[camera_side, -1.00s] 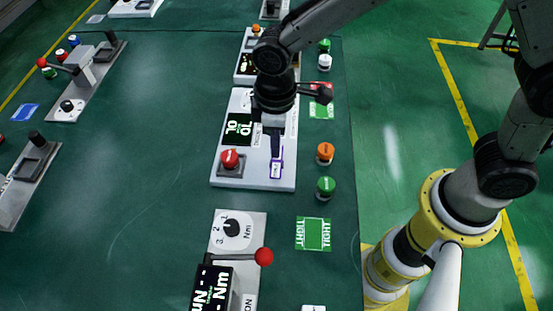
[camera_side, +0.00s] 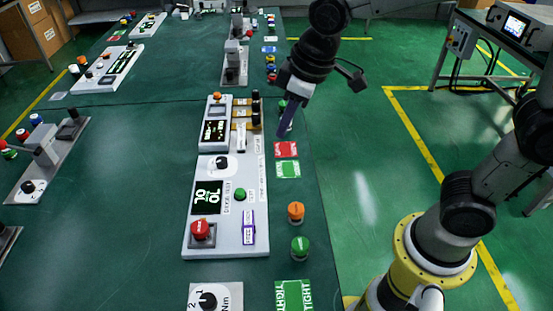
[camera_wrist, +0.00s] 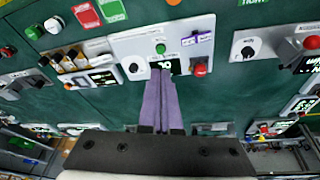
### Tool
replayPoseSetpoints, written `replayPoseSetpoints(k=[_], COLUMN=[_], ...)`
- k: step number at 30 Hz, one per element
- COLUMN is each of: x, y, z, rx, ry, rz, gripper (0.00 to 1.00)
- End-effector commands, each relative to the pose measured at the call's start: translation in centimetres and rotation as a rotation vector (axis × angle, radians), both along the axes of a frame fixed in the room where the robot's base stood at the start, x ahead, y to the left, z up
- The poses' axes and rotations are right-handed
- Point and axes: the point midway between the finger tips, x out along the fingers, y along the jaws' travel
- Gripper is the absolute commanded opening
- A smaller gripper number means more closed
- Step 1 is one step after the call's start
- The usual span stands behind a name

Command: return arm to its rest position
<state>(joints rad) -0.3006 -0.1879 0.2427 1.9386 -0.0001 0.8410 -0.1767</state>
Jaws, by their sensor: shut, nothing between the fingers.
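My gripper (camera_side: 285,130) hangs in the air at the upper middle of the side view, near the right edge of the green table. Its purple fingers point down and are pressed together with nothing between them. In the wrist view the closed fingers (camera_wrist: 160,84) reach toward a white panel. That white microwave generator panel (camera_side: 254,180) lies on the table with a red button (camera_side: 201,230), a black display (camera_side: 207,197), a black knob (camera_side: 222,163) and a small green button (camera_side: 240,194). My gripper is apart from the panel, above and to its right.
An orange button (camera_side: 296,212) and a green button (camera_side: 300,247) stand right of the panel. Red (camera_side: 286,149) and green (camera_side: 288,170) cards lie near the table edge. Other panels stand at the left and back. A monitor stand (camera_side: 460,36) is at the far right. Green floor lies between.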

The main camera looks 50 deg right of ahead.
Motion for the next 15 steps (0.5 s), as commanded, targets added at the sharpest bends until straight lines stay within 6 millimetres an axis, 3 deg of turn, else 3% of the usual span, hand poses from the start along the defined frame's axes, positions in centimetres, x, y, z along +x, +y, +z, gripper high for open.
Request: replayPoseSetpoints(k=[1,3,7,11,15], x=[-1.4,-3.5,-8.0,-12.3,-15.7], y=[-2.1,-4.3,-7.7,-9.7,-10.4], z=[1.7,3.2,4.7,4.4,2.7], rx=[0.015,0.031,0.055,0.074,0.088], ry=[-0.043,-0.088,-0.164,-0.216,-0.221], rz=[-0.055,-0.123,-0.247,-0.354,-0.425], gripper=[0.00,0.00,0.00,0.00,0.00])
